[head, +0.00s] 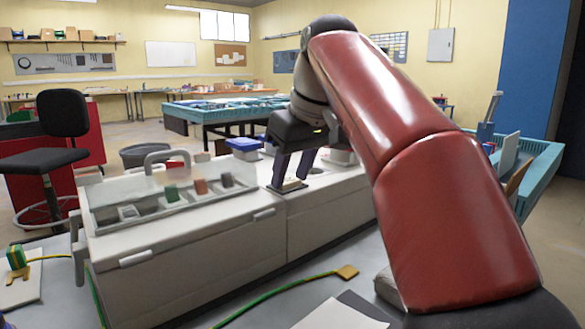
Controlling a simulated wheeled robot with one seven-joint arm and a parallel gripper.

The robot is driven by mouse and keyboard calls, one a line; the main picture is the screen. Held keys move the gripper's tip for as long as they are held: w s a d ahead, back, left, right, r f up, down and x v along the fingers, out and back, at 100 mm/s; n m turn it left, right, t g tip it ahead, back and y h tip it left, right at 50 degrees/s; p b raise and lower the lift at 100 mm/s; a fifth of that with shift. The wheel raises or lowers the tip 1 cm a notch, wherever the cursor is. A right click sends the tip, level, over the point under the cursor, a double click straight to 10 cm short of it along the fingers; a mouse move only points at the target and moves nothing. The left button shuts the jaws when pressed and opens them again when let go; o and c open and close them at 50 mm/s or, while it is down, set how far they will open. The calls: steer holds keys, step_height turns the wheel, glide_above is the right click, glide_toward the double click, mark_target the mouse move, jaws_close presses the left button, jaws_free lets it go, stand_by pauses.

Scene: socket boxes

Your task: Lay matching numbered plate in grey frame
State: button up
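My gripper (289,180) hangs over the light worktop of the long white unit, with its two dark fingers pointing down and a gap between them. A small flat piece, beige with a dark edge (288,187), lies at the fingertips. I cannot tell whether the fingers touch it, or whether it is a plate or a frame. No number is readable anywhere. A grey tray (150,222) to the left holds several small pieces, among them a green one (171,193), a reddish one (201,186) and a dark one (226,180).
A raised handle (167,158) stands behind the tray. A blue-topped box (243,146) stands behind my gripper. A green cable with a yellow end (347,272) lies on the near grey surface, beside a white sheet (340,313). My red arm hides much of the right side.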

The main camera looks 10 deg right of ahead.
steer(key=o, duration=0.5)
steer(key=p+v, duration=0.2)
steer(key=v, duration=0.4)
steer(key=shift+w+p, duration=0.1)
steer(key=shift+p, duration=0.2)
steer(key=shift+v, duration=0.95)
